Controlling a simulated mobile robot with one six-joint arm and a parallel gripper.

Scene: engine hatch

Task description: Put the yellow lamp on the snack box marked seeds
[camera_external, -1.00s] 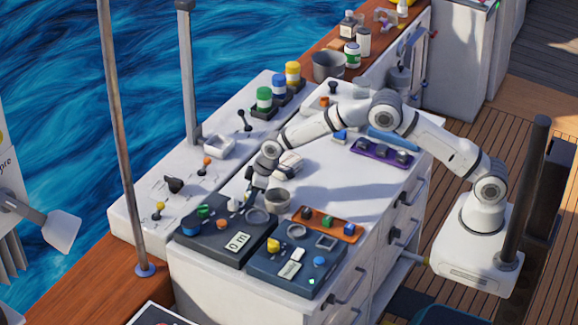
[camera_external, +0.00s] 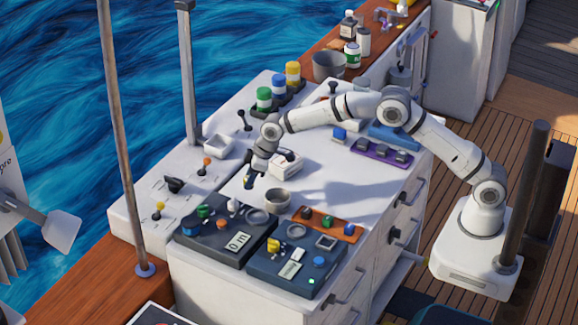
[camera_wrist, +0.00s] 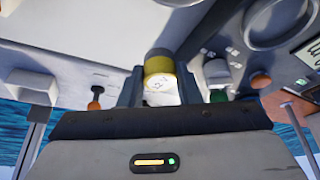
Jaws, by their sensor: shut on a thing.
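My gripper (camera_external: 249,181) is raised above the white counter, left of a small grey bowl. It is shut on a small yellow piece, which I take to be the yellow lamp (camera_wrist: 159,66). In the wrist view the piece has a yellow band, a dark end and a pale part with small marks, between the two dark fingers. In the external view it is only a tiny yellow spot at the fingertips. No marking that reads seeds is legible in either view, so I cannot tell which thing is the snack box.
Two dark panels, left (camera_external: 207,251) and right (camera_external: 268,278), carry knobs, rings and labels. A grey bowl (camera_external: 277,199), an orange tray (camera_external: 345,234) and a purple tray (camera_external: 362,153) stand nearby. Green (camera_external: 264,99), blue and yellow-topped jars stand behind. The counter's middle right is clear.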

